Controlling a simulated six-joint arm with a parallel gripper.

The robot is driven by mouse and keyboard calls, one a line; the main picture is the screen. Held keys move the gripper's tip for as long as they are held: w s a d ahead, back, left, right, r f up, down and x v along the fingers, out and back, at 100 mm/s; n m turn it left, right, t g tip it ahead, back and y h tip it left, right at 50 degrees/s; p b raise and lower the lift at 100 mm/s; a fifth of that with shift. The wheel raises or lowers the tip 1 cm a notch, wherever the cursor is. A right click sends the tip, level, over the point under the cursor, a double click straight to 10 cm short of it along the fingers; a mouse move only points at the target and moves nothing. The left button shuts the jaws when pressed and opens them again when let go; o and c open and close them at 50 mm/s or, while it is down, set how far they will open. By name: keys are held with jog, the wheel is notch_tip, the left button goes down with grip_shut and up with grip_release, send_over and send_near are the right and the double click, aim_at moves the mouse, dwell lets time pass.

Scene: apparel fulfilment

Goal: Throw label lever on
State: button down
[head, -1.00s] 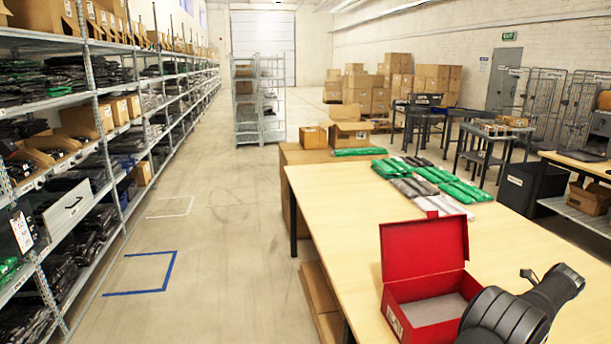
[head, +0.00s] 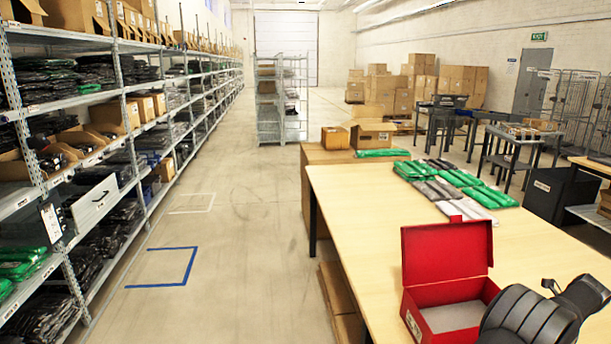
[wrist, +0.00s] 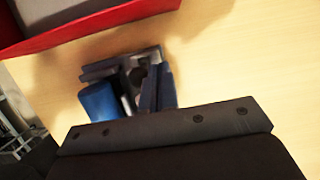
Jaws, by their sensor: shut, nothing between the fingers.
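I cannot make out a label lever in either view. My gripper (wrist: 128,78) shows in the wrist view as a dark, blue-grey cluster beyond the wide black wrist housing. It is shut and holds nothing that I can see. A blue rounded part (wrist: 98,100) sits beside its fingers on the left; I cannot tell what it belongs to. Pale tabletop lies behind the fingers. In the head view only my black arm links show, at the lower right, and my gripper is out of sight.
An open red box (head: 448,270) stands on the wooden table (head: 370,210) beside my arm; its edge also shows in the wrist view (wrist: 95,25). Green and grey packets (head: 458,183) lie at the table's far end. Shelving (head: 120,110) lines the left; the aisle floor is clear.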

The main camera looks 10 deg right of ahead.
jog(key=shift+a, duration=0.7)
jog(key=shift+a, duration=0.45)
notch_tip(320, 180, up, 7)
jog(key=d, duration=0.2)
jog(key=shift+f, duration=0.15)
jog(key=f, duration=0.2)
jog(key=a+f, duration=0.1)
jog(key=f, duration=0.1)
jog(key=a+f, duration=0.1)
jog(key=f, duration=0.1)
jog(key=shift+f, duration=0.35)
jog(key=shift+d, duration=0.45)
